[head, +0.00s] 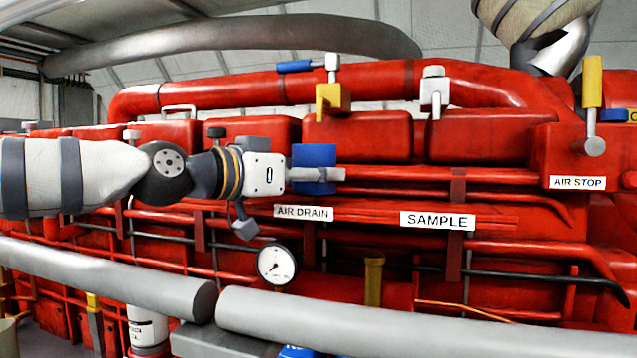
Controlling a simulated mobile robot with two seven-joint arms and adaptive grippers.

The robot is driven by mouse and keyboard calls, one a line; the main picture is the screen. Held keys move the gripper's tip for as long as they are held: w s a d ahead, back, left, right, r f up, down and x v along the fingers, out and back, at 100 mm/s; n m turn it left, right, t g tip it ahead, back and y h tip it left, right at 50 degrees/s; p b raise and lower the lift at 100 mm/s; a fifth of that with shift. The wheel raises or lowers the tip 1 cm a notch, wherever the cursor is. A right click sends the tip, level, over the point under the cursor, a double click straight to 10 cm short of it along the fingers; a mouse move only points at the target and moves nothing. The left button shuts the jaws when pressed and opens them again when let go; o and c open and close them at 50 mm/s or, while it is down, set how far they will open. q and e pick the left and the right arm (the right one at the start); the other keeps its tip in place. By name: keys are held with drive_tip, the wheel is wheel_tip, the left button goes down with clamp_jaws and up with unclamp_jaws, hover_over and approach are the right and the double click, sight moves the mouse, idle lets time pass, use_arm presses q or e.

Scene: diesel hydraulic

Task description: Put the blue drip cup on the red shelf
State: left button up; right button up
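The blue drip cup (314,154) is in the middle left of the head view, upright, in front of the red engine. My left gripper (316,175) reaches in from the left. A grey finger lies across the front of the cup, and the grip looks shut on it; the far finger is hidden behind the cup. A long red ledge (400,174), which looks like the red shelf, runs along the engine to the right of the cup. I cannot tell whether the cup touches it. My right gripper is not in view.
Labels AIR DRAIN (303,213) and SAMPLE (437,221) hang below the ledge. A yellow-bodied valve (332,97) and a white valve (434,92) stand above. A pressure gauge (276,264) sits lower. Grey rails (420,325) cross the foreground. The ledge right of the cup looks clear.

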use_arm(q)
drive_tip(key=shift+w+d+f, duration=0.35)
drive_tip(key=shift+w+d, duration=0.15)
drive_tip(key=shift+d, duration=0.05)
drive_tip(key=shift+f, duration=0.3)
drive_tip(key=shift+s+a, duration=0.1)
drive_tip(key=o, duration=1.1)
drive_tip(key=shift+f, duration=0.15)
drive_tip(key=shift+o, duration=0.2)
